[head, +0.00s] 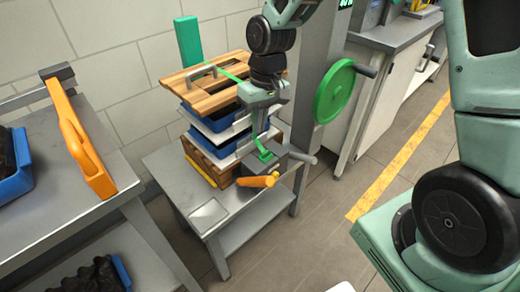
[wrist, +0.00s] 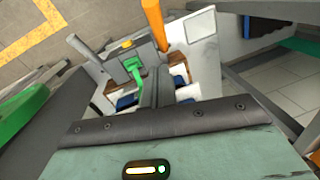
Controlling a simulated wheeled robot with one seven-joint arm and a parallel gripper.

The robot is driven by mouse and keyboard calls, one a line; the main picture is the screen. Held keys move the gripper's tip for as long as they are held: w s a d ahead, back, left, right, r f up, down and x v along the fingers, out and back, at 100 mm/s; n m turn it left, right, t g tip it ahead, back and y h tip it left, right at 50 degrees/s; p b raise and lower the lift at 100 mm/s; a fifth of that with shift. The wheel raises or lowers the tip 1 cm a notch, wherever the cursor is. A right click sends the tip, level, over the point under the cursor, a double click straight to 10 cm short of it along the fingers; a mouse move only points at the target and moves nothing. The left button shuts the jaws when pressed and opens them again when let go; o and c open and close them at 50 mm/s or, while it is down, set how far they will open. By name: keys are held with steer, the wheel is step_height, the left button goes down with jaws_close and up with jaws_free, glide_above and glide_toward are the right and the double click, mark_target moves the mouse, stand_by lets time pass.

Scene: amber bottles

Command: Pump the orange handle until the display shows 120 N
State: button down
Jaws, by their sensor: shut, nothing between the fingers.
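A short orange handle (head: 258,181) sticks out to the left from a dark grey block (head: 284,166) at the front of a small grey table. In the wrist view the orange handle (wrist: 153,24) is at the top centre, beyond my fingers. My gripper (head: 262,146) points down over the block, just behind and above the handle. Its fingers (wrist: 155,83) are shut and empty; I cannot tell whether they touch the block. A green part (head: 266,156) lies by the fingertips. A dark display (head: 345,3) with green digits is cut off by the top edge; its number is unreadable.
A stack of wooden boards and blue trays (head: 205,122) stands behind the block. A green handwheel (head: 334,92) is on the grey column to the right. A bench (head: 60,215) at left carries a large orange frame (head: 88,145).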

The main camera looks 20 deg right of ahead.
glide_toward(255, 182)
step_height(255, 182, down, 2)
steer(key=w, duration=0.3)
steer(key=shift+s+d+f+b, duration=0.2)
steer(key=shift+s+f+b, duration=0.05)
steer(key=shift+s+f, duration=0.35)
steer(key=shift+s+d+f+b, duration=0.15)
steer(key=shift+s+f+b, duration=0.05)
steer(key=shift+s+f, duration=0.6)
steer(key=shift+f, duration=0.1)
